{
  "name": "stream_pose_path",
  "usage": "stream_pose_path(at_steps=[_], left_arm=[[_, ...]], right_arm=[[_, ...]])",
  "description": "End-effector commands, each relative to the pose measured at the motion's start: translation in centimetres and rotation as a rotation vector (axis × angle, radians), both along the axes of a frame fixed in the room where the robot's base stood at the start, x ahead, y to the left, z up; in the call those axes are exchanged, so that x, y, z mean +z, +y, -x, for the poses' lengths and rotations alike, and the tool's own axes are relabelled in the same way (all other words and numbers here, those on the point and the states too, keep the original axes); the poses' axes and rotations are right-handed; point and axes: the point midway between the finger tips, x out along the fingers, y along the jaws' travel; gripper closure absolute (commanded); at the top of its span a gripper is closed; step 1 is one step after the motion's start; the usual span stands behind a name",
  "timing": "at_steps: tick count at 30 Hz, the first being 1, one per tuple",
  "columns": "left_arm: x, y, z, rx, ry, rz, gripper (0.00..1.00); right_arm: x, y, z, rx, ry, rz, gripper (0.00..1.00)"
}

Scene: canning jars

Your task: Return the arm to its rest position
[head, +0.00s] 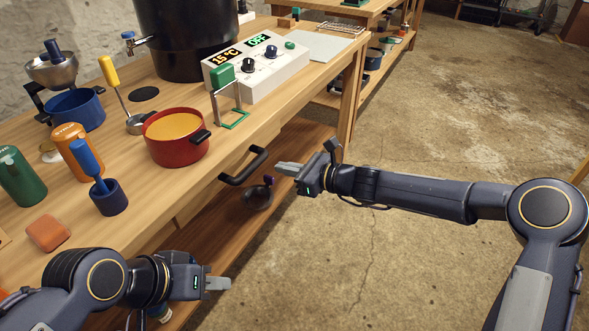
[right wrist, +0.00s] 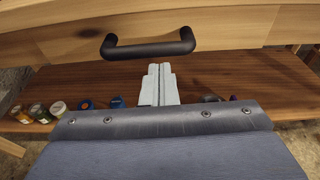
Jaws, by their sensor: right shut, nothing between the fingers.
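My right gripper (head: 284,168) is shut and empty, held out in front of the bench. Its fingers point toward the black drawer handle (head: 243,166) and are apart from it in the head view. In the right wrist view the closed grey fingers (right wrist: 159,84) show side by side below the handle (right wrist: 148,44). My left gripper (head: 218,284) is at the lower left, beside the bench's front edge. Its fingertips look close together, but the view is too small to show whether they are open. It holds nothing that I can see.
The bench carries a red pot (head: 176,148), a blue pot (head: 76,110), a control box (head: 258,65), a green jar lifter (head: 228,105) and several jars. Small items stand on the lower shelf (right wrist: 230,82). The concrete floor (head: 420,130) right of the bench is clear.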

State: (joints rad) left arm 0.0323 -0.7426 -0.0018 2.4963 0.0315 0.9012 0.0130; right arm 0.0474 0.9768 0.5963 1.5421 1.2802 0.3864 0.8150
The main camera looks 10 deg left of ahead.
Motion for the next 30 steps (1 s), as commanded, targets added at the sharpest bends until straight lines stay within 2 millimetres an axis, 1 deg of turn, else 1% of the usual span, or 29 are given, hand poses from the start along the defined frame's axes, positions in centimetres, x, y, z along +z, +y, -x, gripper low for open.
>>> stream_pose_path(at_steps=[1, 3, 9, 14, 20, 23, 26, 29, 30], left_arm=[[0.3, 0.0, 0.0, 0.0, 0.0, 0.0, 0.64], [0.5, 0.0, 0.0, 0.0, 0.0, 0.0, 0.64], [1.2, 0.0, 0.0, 0.0, 0.0, 0.0, 0.64], [1.5, 0.0, 0.0, 0.0, 0.0, 0.0, 0.64], [1.5, 0.0, 0.0, 0.0, 0.0, 0.0, 0.64], [1.5, 0.0, 0.0, 0.0, 0.0, 0.0, 0.64], [1.5, 0.0, 0.0, 0.0, 0.0, 0.0, 0.64], [1.5, 0.0, 0.0, 0.0, 0.0, 0.0, 0.64], [1.5, 0.0, 0.0, 0.0, 0.0, 0.0, 0.64]], right_arm=[[0.5, -1.5, 0.3, -0.005, -0.001, 0.001, 1.0], [0.8, -3.1, 0.8, -0.006, -0.002, 0.002, 1.0], [1.5, -6.7, 2.0, -0.005, -0.001, 0.001, 1.0], [1.8, -8.3, 2.5, -0.002, -0.001, 0.0, 1.0], [1.9, -8.8, 2.8, 0.001, -0.005, 0.003, 1.0], [2.5, -9.3, 3.5, 0.022, -0.062, 0.042, 1.0], [3.7, -10.7, 5.4, 0.082, -0.21, 0.149, 1.0], [5.0, -13.3, 8.5, 0.179, -0.424, 0.319, 1.0], [5.4, -14.6, 9.9, 0.222, -0.513, 0.394, 1.0]])
